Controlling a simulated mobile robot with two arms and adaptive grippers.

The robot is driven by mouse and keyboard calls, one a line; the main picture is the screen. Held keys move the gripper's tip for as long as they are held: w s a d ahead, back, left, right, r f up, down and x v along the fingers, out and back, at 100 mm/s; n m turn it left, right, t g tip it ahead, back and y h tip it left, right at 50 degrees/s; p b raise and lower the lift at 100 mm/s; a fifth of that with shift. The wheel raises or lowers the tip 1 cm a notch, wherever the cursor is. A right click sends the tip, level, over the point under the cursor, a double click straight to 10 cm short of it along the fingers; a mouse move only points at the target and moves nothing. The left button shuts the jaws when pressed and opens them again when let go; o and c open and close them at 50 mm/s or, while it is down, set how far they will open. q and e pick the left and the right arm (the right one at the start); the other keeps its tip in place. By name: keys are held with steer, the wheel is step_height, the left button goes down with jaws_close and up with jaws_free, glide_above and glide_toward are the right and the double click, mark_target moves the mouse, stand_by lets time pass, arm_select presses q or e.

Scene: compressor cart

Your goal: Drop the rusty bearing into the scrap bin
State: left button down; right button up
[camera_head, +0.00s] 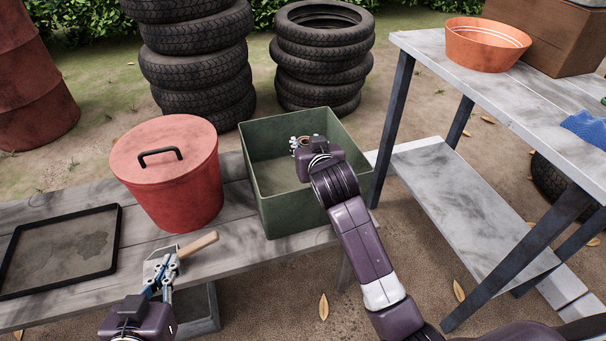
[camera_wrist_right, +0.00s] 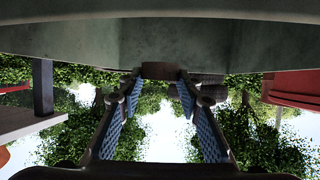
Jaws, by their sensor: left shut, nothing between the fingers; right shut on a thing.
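The scrap bin appears to be the open green bin (camera_head: 308,206), standing on the wooden bench; its visible floor is bare. My right gripper (camera_head: 299,146) is over the bin's opening, its arm reaching across the bin's right side. It is shut on the rusty bearing (camera_head: 304,142), a small brown ring mostly hidden by the gripper. In the right wrist view the bearing (camera_wrist_right: 160,71) shows as a dark brown piece between the fingertips, against the green bin wall (camera_wrist_right: 160,38). My left gripper (camera_head: 161,284) is shut and empty at the bench's front edge.
A scraper with a wooden handle (camera_head: 198,244) lies just beyond my left gripper. A red lidded bucket (camera_head: 176,195) stands left of the bin, a black tray (camera_head: 58,285) farther left. A grey table (camera_head: 432,52) with an orange bowl (camera_head: 487,50) is right. Tyre stacks (camera_head: 321,75) stand behind.

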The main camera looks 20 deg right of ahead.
arm_select(q)
steer(key=shift+w+d+r, duration=0.1)
steer(key=shift+w+r, duration=0.05)
steer(key=shift+r, duration=0.2)
arm_select(e)
steer(key=o, duration=1.3)
steer(key=v, duration=1.2)
arm_select(q)
steer(key=shift+f, duration=0.1)
arm_select(e)
steer(key=shift+s+f, duration=0.1)
